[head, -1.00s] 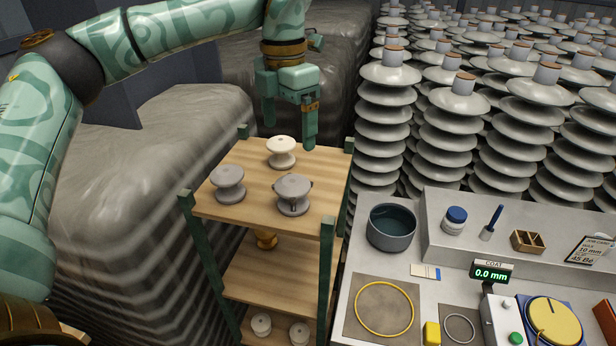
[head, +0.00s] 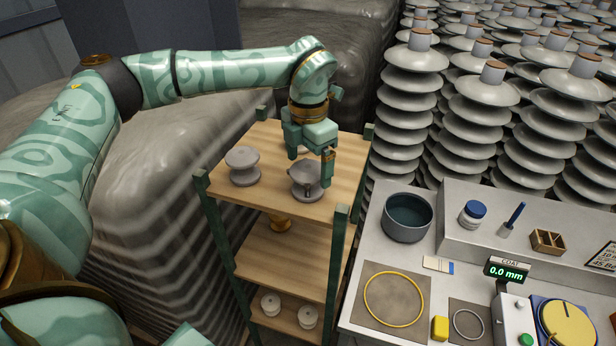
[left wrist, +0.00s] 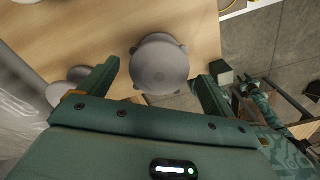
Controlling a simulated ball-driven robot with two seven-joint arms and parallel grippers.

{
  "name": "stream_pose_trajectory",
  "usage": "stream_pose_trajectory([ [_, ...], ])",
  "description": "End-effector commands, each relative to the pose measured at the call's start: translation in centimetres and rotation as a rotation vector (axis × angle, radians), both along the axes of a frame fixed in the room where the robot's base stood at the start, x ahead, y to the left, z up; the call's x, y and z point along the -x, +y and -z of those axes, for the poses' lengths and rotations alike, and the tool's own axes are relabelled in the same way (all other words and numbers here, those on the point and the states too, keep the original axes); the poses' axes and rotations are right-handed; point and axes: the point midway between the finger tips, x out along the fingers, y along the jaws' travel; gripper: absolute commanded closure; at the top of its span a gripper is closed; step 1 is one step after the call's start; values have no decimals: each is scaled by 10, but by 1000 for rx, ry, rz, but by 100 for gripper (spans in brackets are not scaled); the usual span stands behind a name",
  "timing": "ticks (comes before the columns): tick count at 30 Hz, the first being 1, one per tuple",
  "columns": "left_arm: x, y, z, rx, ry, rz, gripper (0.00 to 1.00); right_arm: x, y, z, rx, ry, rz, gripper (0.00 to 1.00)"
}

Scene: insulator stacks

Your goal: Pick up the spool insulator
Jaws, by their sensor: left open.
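Spool insulators stand on the wooden top shelf of a rack. A plain grey spool (head: 243,166) is at the left. A second grey spool (head: 306,181), with small nubs at its rim, stands at the front right. A pale spool (head: 301,150) behind is mostly hidden by my gripper. My left gripper (head: 309,167) is open above the nubbed grey spool, one finger overlapping it in the head view. In the left wrist view this spool (left wrist: 160,66) shows from above between the spread fingers, with gaps on both sides.
The rack (head: 340,250) has green corner posts rising above the top shelf. A bench with a dark bowl (head: 407,218) stands right. Tall insulator stacks (head: 402,120) fill the back.

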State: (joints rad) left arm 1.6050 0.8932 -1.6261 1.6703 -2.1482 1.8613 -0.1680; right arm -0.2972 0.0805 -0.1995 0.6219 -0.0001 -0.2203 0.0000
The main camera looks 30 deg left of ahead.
Motion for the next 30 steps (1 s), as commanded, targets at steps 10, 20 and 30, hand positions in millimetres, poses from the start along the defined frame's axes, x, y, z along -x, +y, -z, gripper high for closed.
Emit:
stream_pose_trajectory([
  [10, 0, 0, 27, 0, -2, 1, 10, 2, 2, -4, -3, 2, 1, 64],
  [20, 0, 0, 26, 0, -3, 1, 68, 3, 2, -4, -2, 4, 0, 64],
  [30, 0, 0, 20, 0, -4, 0, 68, 3, 2, -3, -2, 5, 0, 64],
])
